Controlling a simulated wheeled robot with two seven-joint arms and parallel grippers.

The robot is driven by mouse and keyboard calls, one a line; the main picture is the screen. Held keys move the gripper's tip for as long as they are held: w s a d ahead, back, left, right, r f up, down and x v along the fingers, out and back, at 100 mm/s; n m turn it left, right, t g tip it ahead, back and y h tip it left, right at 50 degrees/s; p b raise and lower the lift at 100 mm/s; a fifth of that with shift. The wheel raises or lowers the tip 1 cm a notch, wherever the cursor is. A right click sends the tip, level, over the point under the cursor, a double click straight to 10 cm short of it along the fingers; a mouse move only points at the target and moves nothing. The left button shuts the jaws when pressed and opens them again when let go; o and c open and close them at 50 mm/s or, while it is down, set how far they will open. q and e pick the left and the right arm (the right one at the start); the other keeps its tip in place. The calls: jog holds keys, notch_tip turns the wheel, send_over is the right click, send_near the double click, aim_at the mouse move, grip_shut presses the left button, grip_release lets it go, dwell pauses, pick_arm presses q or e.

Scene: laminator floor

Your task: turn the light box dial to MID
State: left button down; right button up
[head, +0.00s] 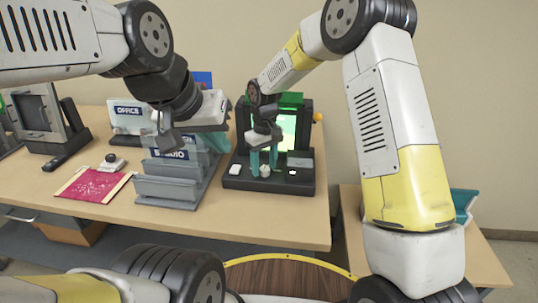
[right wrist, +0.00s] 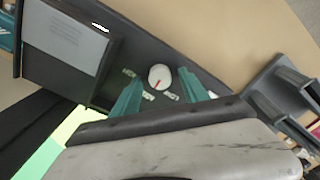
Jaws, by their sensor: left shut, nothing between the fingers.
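The light box (head: 307,158) stands on the table with a lit green-white panel and a black base. Its dial (right wrist: 159,77) is a white round knob with a red mark, which points toward the lower left in the right wrist view. Small labels sit around the dial, too blurred to read surely. The dial also shows in the head view (head: 265,171). My right gripper (right wrist: 160,76) is open, its teal fingers on either side of the dial with visible gaps. My left gripper (head: 168,143) is shut and empty above the grey rack.
A grey stepped rack (head: 168,190) with labelled holders stands left of the light box. A pink sheet (head: 92,184) and a small black-knobbed tool (head: 111,162) lie further left. Table front is clear below the light box. A teal object (head: 463,203) sits at the right.

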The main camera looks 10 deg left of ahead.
aim_at(264, 168)
notch_tip(264, 168, up, 8)
jog(key=shift+f, duration=0.25)
jog(key=shift+r, duration=0.15)
dwell(0.3)
jog(key=shift+d+r, duration=0.15)
jog(key=shift+d, duration=0.05)
jog(key=s+d+r+m+t+y, duration=0.1)
jog(key=s+d+r+m, duration=0.1)
jog(key=s+d+r, duration=0.35)
jog(key=s+d+r+m+t, duration=0.1)
jog(key=s+d+r+t, duration=0.15)
jog(key=d+r, duration=0.5)
jog(key=s+d+r+m+t, duration=0.1)
jog(key=s+d+m, duration=0.1)
jog(key=s+d, duration=0.3)
jog(key=s+d+r+m+t+y, duration=0.1)
jog(key=s+d+m+t, duration=0.1)
jog(key=s, duration=0.9)
jog(key=d+m, duration=0.1)
jog(key=d, duration=0.1)
jog(key=shift+d, duration=0.35)
